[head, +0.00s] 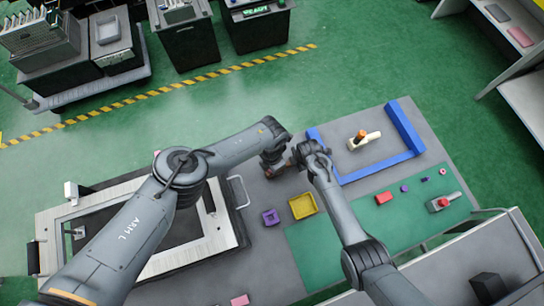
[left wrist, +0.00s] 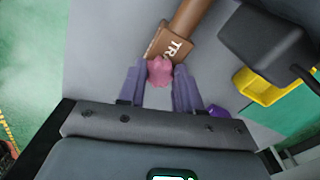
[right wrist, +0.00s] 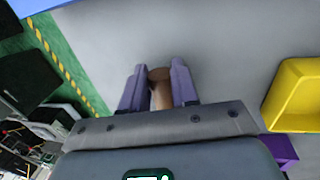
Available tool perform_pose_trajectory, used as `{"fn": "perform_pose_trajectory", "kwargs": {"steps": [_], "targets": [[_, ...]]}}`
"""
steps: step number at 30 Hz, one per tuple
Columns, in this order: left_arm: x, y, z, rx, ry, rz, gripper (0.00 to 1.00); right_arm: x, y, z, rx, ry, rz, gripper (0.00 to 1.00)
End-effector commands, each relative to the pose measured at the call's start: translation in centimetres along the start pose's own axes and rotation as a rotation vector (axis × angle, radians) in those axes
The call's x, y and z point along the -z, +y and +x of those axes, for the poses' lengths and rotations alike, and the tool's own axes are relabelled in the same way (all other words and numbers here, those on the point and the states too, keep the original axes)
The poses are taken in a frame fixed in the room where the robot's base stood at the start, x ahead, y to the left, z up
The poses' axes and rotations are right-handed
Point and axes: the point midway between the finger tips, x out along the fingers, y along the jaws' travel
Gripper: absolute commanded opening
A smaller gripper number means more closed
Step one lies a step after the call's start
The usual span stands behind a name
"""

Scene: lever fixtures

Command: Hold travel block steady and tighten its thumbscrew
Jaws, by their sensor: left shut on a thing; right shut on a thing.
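The travel block (left wrist: 172,45) is brown with white letters, partly cut off by the thumbscrew and the frame. A brown bar (left wrist: 195,16) runs from it toward the top edge. The pink thumbscrew (left wrist: 160,72) sits at its near side, between the fingers of my left gripper (left wrist: 160,78), which is shut on it. My right gripper (right wrist: 158,72) is shut on a brown round-ended bar (right wrist: 160,90); whether it belongs to the block is not clear. In the head view the grippers meet near the table's middle and mostly hide the block.
A yellow tray (head: 303,206) and a small purple box (head: 271,217) lie just in front. A blue frame (head: 381,171) holds an orange-topped cream lever (head: 363,138) to the right. A green mat (head: 340,237) bears a red block (head: 384,198) and a red-knobbed lever fixture (head: 443,203).

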Motion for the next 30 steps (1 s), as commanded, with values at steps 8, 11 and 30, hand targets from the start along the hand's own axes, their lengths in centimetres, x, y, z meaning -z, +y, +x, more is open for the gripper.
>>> {"fn": "perform_pose_trajectory", "kwargs": {"steps": [8,11,30], "targets": [[0.07,-0.05,0.05,0.0,0.001,0.146,0.04,-0.05,0.02,-0.01,0.0,-0.001,0.001,0.0],[0.09,-0.04,0.06,-0.001,0.002,0.176,0.04,-0.05,0.01,-0.01,0.0,-0.001,0.001,0.0],[0.1,-0.03,0.04,0.0,0.002,0.205,0.43,-0.07,0.01,-0.01,0.0,-0.001,0.001,0.0]]}}
